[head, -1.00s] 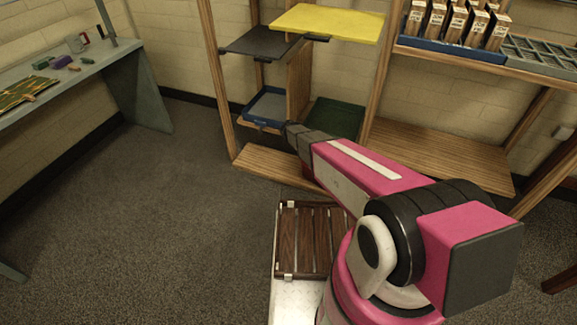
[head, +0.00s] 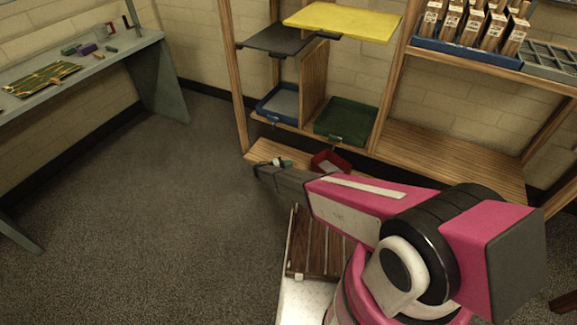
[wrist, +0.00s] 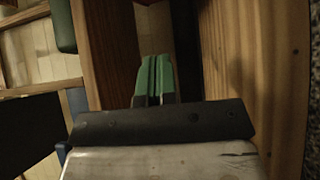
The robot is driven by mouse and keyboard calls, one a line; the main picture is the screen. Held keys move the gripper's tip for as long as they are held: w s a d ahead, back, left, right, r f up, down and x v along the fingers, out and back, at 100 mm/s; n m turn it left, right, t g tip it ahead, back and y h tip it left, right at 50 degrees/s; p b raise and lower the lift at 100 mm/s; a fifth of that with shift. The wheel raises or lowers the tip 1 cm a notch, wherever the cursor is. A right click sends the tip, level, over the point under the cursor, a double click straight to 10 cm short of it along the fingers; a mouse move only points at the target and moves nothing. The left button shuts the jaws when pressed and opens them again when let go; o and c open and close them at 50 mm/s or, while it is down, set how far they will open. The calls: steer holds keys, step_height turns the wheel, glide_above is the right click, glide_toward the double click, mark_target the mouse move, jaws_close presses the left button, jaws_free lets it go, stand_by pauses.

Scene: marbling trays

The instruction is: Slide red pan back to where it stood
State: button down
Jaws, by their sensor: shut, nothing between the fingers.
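The red pan (head: 331,162) sits low in the wooden rack, at the bottom shelf. Its near part is hidden behind my pink arm in the head view. My gripper (head: 280,162) is at the same low level, to the left of the pan and apart from it in the picture. In the wrist view my gripper (wrist: 155,80) shows its green fingers pressed together, with nothing between them. I cannot make out the red pan in the wrist view.
Above are a green tray (head: 345,119), a blue tray (head: 268,113), a black panel (head: 272,40) and a yellow panel (head: 340,19). The bottom shelf (head: 455,163) is bare to the right. A slatted wooden rack (head: 320,245) lies in front. Floor at left is clear.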

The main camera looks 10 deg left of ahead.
steer(key=x, duration=0.6)
steer(key=shift+w+d, duration=0.15)
steer(key=shift+d, duration=0.15)
steer(key=shift+s+d, duration=0.2)
steer(key=shift+d, duration=0.35)
steer(key=shift+s+d, duration=0.2)
steer(key=shift+d, duration=0.4)
steer(key=shift+s+d, duration=0.25)
steer(key=shift+d, duration=0.5)
